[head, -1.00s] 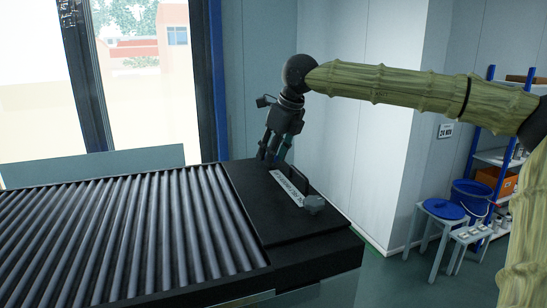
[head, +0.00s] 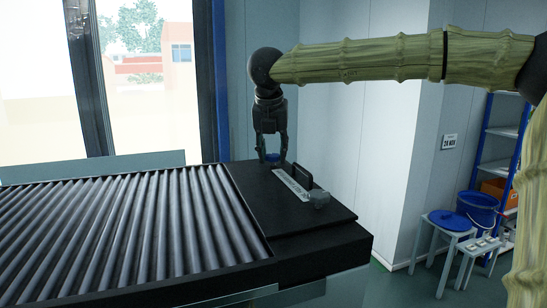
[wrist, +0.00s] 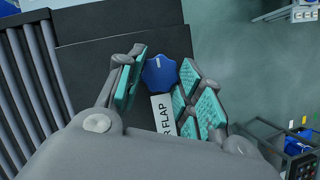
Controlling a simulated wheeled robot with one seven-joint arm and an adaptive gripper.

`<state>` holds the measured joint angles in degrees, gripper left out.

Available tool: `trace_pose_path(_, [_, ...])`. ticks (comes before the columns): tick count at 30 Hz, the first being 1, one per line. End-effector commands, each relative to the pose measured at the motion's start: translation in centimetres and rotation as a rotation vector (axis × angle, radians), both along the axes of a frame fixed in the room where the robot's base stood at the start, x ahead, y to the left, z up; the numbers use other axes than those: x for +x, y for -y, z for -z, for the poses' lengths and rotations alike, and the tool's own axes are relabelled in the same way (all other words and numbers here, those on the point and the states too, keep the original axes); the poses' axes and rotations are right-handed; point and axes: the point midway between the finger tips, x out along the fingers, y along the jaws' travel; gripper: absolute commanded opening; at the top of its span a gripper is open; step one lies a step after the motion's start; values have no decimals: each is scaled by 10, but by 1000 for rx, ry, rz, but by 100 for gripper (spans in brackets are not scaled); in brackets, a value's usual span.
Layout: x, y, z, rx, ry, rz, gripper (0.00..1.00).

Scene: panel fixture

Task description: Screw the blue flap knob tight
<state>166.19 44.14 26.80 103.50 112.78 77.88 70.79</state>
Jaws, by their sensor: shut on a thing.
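The blue flap knob (wrist: 160,74) is lobed and sits at the end of a white label strip (wrist: 162,113) that reads "FLAP" in the wrist view. In the head view the knob (head: 273,158) shows low between my fingers on the black panel (head: 250,205). My gripper (head: 273,155) points straight down over it, and its teal finger pads (wrist: 165,80) stand on both sides of the knob. It is shut on the knob, though the exact contact is partly hidden.
A grey knob (head: 319,200) and an upright black handle (head: 303,177) stand on the panel near the label. A roller conveyor (head: 130,230) lies to the left. A stool (head: 445,225) and a blue bucket (head: 478,210) stand at the right, away from the panel.

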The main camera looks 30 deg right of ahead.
Motion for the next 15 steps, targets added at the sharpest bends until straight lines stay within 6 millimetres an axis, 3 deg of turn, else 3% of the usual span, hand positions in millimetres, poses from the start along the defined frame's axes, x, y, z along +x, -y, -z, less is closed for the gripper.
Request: trace_pose_path(15, [4,-2,1,-4,8,492,12])
